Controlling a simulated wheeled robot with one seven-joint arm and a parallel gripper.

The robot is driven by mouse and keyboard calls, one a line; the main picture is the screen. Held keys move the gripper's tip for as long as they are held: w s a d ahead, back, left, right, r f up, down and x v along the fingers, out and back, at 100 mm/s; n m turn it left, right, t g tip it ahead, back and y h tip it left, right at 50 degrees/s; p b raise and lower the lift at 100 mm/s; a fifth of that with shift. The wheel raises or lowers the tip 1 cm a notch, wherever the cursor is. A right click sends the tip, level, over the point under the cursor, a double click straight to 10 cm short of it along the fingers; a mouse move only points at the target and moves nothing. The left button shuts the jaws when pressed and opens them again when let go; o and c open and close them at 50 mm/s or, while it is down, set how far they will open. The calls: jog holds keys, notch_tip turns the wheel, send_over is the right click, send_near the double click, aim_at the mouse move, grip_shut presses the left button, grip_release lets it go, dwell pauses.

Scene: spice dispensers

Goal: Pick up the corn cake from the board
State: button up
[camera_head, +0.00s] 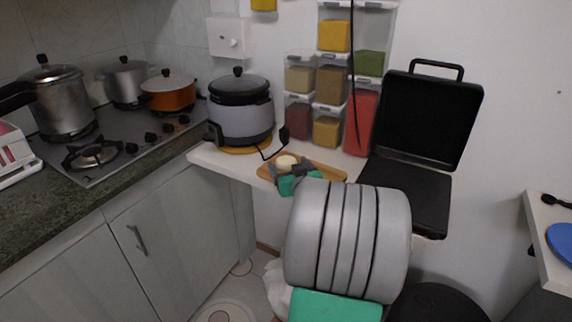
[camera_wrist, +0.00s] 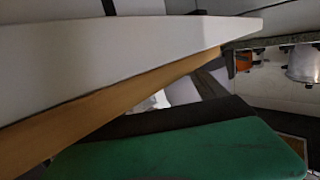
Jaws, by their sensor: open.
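The corn cake (camera_head: 286,161) is a small, pale, round piece on the wooden board (camera_head: 331,173) in the head view. My gripper (camera_head: 289,168), grey with green parts, is open at the board's front left. Its grey fingers show to the left and right of the cake; whether they touch it I cannot tell. In the wrist view the tan board edge (camera_wrist: 118,100) runs diagonally above a green and black finger part (camera_wrist: 190,150). I cannot clearly make out the cake in that view.
The board lies on a narrow white shelf (camera_head: 221,164). A rice cooker (camera_head: 240,112) stands behind left, spice dispensers (camera_head: 330,88) behind, and an open black grill (camera_head: 425,120) to the right. A dark cable hangs between. A stove with pots (camera_head: 170,93) is further left.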

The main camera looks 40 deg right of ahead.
jog(key=shift+w+d+f, duration=0.1)
jog(key=shift+w+d, duration=0.15)
jog(key=shift+w, duration=0.35)
jog(key=shift+c, duration=0.4)
jog(key=c, duration=1.3)
jog(key=shift+c, duration=0.7)
